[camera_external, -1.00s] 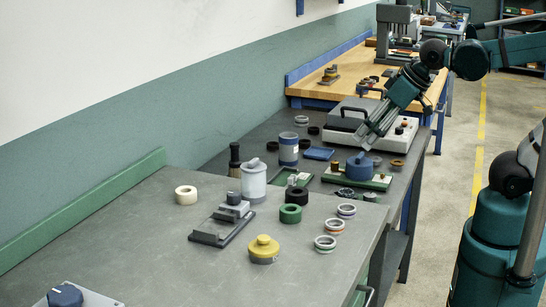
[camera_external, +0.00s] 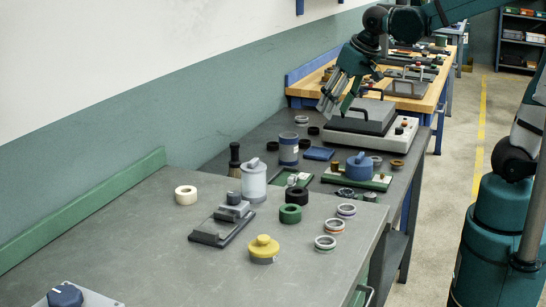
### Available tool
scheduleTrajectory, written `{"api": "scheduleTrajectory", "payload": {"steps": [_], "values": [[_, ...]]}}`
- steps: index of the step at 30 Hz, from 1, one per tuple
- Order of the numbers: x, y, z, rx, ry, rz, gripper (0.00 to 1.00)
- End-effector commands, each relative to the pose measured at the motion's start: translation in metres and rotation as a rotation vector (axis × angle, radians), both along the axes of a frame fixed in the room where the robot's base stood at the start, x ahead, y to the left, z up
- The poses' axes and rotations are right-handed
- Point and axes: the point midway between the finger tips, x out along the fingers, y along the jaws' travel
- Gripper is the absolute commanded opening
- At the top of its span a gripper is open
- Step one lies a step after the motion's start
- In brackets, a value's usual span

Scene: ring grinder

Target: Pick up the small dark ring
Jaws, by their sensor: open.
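Several dark rings lie on the grey bench, and I cannot tell which one is meant. One small dark ring (camera_external: 314,131) lies at the back, near the left end of the grey-and-white machine. Another dark ring (camera_external: 305,143) lies just in front of it. A larger black ring (camera_external: 296,195) lies closer to the camera, behind a green ring (camera_external: 290,214). My gripper (camera_external: 331,112) is open and empty, pointing down in the air near the machine's left end, above and slightly right of the back dark ring in the picture.
The grey-and-white machine (camera_external: 372,134) with a handle stands right of the dark rings. Nearby are a blue-and-white can (camera_external: 288,150), a blue pad (camera_external: 319,154), a light ring (camera_external: 301,120) and a fixture with a blue knob (camera_external: 359,166).

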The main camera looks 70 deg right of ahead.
Motion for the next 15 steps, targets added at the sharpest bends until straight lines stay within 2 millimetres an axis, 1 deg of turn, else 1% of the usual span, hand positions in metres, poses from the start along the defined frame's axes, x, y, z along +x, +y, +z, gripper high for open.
{"api": "scheduleTrajectory", "payload": {"steps": [1, 7, 15], "values": [[0.009, -0.006, 0.003, 0.006, 0.006, -0.022, 0.46], [0.034, -0.027, 0.002, 0.027, 0.036, -0.11, 0.46], [0.067, -0.057, -0.006, 0.056, 0.073, -0.232, 0.46]]}}
